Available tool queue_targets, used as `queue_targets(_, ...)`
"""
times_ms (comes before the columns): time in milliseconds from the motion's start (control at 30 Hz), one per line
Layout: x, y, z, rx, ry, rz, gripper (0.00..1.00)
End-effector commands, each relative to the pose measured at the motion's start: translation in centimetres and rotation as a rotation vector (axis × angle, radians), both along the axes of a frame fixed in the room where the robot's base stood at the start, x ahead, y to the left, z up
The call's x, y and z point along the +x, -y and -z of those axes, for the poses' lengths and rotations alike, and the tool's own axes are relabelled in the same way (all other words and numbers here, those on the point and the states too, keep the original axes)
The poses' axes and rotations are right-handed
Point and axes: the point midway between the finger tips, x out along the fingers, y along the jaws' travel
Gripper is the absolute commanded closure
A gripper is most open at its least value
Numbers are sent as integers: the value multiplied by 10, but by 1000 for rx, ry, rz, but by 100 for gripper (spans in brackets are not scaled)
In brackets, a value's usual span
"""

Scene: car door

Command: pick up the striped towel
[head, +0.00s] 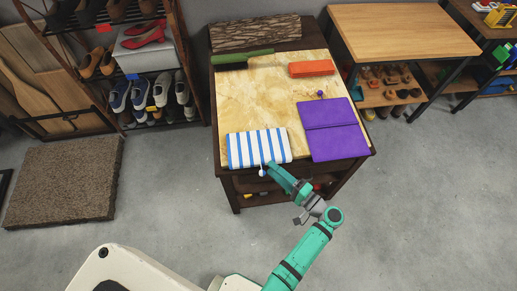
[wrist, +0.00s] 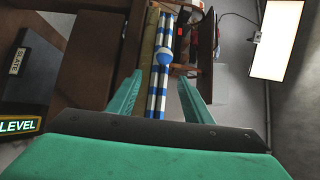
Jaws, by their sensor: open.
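The striped towel (head: 258,148), blue and white, lies folded flat at the front left of the table top. In the wrist view the towel (wrist: 153,92) shows edge-on as a narrow striped band between the fingers. My gripper (head: 268,168) is at the table's front edge, just in front of the towel. In the wrist view my gripper (wrist: 160,80) is open, with a finger on each side of the band. I cannot tell whether the fingers touch the towel.
A purple folded cloth (head: 333,130) lies right of the towel. A shoe rack (head: 120,75) stands left.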

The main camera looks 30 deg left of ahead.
Motion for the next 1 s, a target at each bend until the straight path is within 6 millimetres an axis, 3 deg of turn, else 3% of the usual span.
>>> queue_targets(200,7,-22,0,0,0,-1,54)
queue_targets(467,8,-24,0,0,0,1,54)
queue_targets(667,8,-24,0,0,0,1,99)
queue_targets(1000,8,-24,-1,1,1,1,100)
